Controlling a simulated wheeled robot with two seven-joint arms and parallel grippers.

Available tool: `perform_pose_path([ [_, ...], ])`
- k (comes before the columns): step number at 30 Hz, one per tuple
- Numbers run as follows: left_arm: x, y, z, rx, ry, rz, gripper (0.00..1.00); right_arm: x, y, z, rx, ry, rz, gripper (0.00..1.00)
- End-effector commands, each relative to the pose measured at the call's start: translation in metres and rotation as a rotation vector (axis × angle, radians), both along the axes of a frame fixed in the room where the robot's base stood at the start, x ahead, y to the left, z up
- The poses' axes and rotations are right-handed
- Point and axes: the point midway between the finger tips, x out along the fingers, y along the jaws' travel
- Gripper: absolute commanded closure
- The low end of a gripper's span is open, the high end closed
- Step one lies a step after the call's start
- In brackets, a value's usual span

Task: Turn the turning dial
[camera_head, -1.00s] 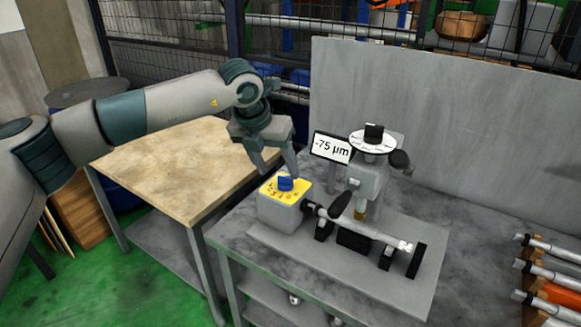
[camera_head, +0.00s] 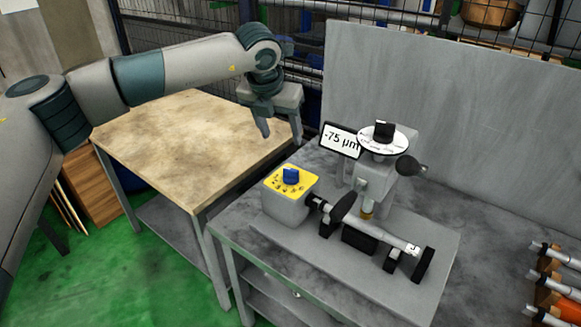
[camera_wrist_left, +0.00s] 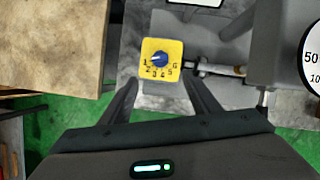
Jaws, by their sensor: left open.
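A blue dial knob (camera_head: 291,175) sits on the yellow numbered face (camera_head: 276,184) of a grey box. In the left wrist view the blue knob (camera_wrist_left: 160,60) is seen from above with numbers around its lower side; its exact setting is hard to tell. A second, black knob (camera_head: 384,131) stands on a white graduated disc (camera_head: 366,142) atop the grinder. My left gripper (camera_head: 281,131) is open and empty above and behind the box, apart from the blue knob. In the wrist view its two fingers (camera_wrist_left: 162,82) are spread below the yellow face. My right gripper is not in view.
A display (camera_head: 341,139) reading "-75 µm" stands beside the disc. A shaft (camera_head: 385,238) runs right from the box over the grey base plate. A wooden-topped table (camera_head: 190,150) stands left. A grey panel (camera_head: 460,120) rises behind. Several shafts lie at far right.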

Motion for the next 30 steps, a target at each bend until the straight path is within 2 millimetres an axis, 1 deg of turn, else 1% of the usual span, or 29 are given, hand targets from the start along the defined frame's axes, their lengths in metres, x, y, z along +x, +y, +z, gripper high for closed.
perform_pose_path([
  [5, 0.005, -0.002, -0.014, 0.001, 0.003, 0.0, 0.44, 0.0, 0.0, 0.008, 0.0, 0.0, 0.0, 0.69],
  [8, 0.01, -0.004, -0.026, 0.001, 0.004, 0.001, 0.44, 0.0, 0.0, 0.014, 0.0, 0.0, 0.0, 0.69],
  [24, 0.044, -0.018, -0.114, 0.002, 0.004, 0.002, 0.44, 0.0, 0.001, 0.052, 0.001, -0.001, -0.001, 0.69],
  [30, 0.054, -0.021, -0.141, 0.001, 0.003, 0.002, 0.44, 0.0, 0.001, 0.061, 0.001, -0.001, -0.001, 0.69],
])
